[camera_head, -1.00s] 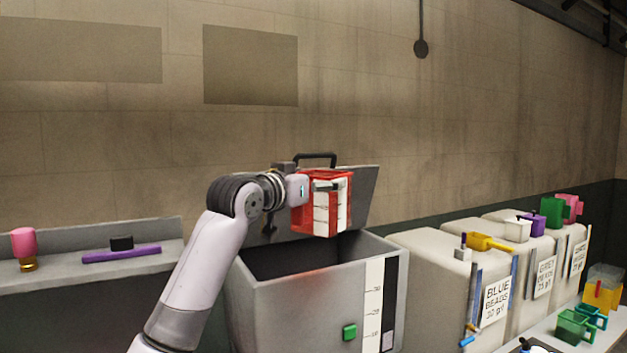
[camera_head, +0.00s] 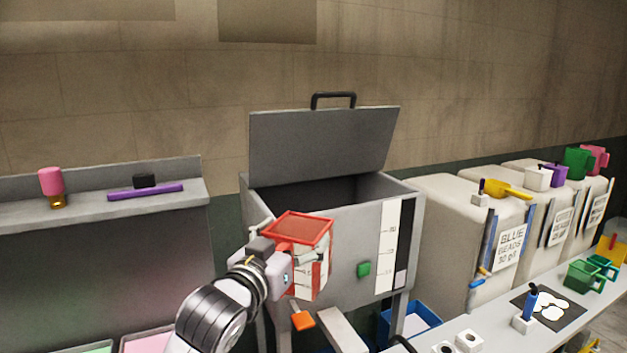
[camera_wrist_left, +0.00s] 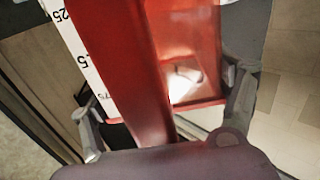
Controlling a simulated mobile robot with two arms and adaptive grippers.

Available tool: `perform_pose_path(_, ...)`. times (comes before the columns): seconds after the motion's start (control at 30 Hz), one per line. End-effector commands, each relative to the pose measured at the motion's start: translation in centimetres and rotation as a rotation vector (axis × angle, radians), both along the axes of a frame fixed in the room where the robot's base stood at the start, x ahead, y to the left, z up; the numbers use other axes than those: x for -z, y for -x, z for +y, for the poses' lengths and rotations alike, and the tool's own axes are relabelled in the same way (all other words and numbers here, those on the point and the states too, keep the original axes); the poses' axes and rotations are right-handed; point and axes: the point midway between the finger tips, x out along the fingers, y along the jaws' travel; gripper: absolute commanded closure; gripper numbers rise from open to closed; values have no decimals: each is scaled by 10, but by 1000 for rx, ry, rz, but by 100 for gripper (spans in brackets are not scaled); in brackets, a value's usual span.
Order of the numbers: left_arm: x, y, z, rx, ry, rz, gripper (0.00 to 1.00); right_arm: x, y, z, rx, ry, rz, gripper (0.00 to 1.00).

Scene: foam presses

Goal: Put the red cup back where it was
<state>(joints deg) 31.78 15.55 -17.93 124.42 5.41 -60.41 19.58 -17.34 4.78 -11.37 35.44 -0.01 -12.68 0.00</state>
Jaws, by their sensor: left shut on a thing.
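The red cup (camera_head: 308,274) is a square measuring cup with a red rim and white scale strips on its sides. My left gripper (camera_head: 287,262) is shut on it and holds it in the air, in front of the grey bin's front left side, roughly upright. In the left wrist view the cup's red wall and handle (camera_wrist_left: 147,80) fill the middle, between my gripper's fingers (camera_wrist_left: 165,118). Their exact contact is blurred. The cup's underside and any contents are hidden. My right gripper is in neither view.
The open grey bin (camera_head: 345,215) stands behind the cup, lid raised. A shelf (camera_head: 95,200) at left holds a pink-topped item and a purple bar. White bead containers (camera_head: 440,215) stand at right. A long bench (camera_head: 490,340) with cups and small blocks runs along the front right.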

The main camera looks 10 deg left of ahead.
Motion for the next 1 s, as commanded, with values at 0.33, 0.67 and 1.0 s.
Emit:
perform_pose_path(0.33,104,79,26,-112,2,10,62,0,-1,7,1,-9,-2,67)
perform_pose_path(0.67,177,136,46,-197,3,9,62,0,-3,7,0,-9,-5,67)
perform_pose_path(1.0,203,157,54,-230,7,3,62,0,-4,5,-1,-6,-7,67)
